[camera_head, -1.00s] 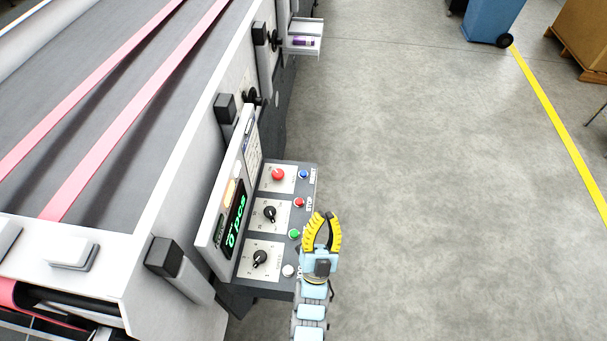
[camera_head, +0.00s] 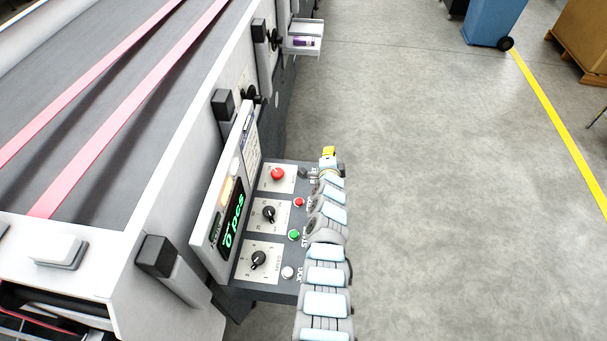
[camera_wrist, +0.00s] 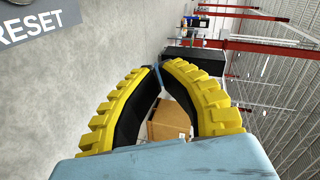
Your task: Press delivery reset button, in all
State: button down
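The control panel (camera_head: 262,225) is on the side of the machine. Its small blue button, visible earlier at the far right corner, is now hidden behind my wrist parts. In the wrist view the RESET label (camera_wrist: 35,25) shows at the upper left, with a sliver of a round grey rim (camera_wrist: 18,2) above it, cut by the frame edge. My gripper (camera_wrist: 158,67) has yellow ribbed fingers with tips together and nothing between them. In the head view its yellow part (camera_head: 328,152) shows just beyond the panel's far right corner.
The panel also carries a red mushroom button (camera_head: 278,174), a red button (camera_head: 299,202), a green button (camera_head: 294,235), a white button (camera_head: 288,272), black knobs (camera_head: 268,213) and a green-lit display (camera_head: 233,221). Open floor (camera_head: 440,200) lies to the right.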

jog(key=a+r+m+g+y+b, duration=0.2)
jog(key=a+g+y, duration=0.4)
jog(key=a, duration=0.3)
jog(key=shift+r+m+g+y, duration=0.4)
jog(key=shift+r+m+g, duration=0.3)
jog(key=shift+r+m, duration=0.2)
jog(key=shift+f, duration=0.15)
notch_tip(320, 180, down, 9)
jog(key=b, duration=0.9)
dwell(0.6)
jog(key=shift+s+f+b, duration=0.1)
jog(key=shift+f+b, duration=0.15)
jog(key=shift+b, duration=0.15)
